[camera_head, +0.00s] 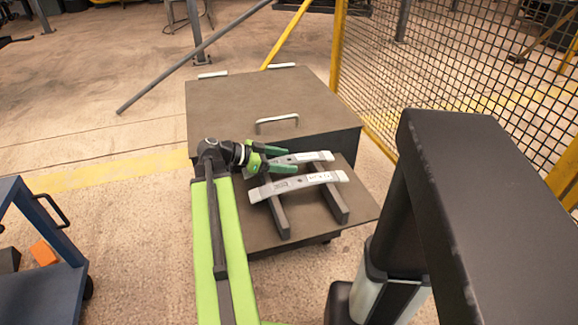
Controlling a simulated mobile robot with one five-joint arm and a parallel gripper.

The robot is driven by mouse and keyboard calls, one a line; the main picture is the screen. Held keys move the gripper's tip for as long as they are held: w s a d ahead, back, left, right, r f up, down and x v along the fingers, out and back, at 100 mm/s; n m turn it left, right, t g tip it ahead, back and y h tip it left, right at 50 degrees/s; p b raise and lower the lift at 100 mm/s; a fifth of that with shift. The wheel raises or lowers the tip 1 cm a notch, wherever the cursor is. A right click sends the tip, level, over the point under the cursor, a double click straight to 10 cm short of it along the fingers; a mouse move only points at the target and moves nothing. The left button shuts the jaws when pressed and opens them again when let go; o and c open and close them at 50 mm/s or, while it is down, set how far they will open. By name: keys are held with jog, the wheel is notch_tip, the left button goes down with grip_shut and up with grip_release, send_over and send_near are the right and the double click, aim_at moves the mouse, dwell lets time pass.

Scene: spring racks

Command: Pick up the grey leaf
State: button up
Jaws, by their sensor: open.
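Two grey, slightly bowed leaves lie across a rack of two dark bars (277,216) on a low dark shelf. The near grey leaf (325,178) is in full view with a small pale label. The far grey leaf (318,156) is partly hidden by my gripper. My gripper (293,159) has green fingers and is open, pointing right. Its fingers are spread on either side of the far leaf in the picture, one finger lying between the two leaves. I cannot tell its height over the leaf or whether it touches.
A dark cabinet (258,98) with metal handles stands behind the shelf. A yellow-framed mesh fence (460,70) runs along the right. A blue cart (40,285) with an orange block (43,252) is at lower left. Floor is clear between cart and shelf.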

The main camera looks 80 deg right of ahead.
grip_shut()
dwell(0.5)
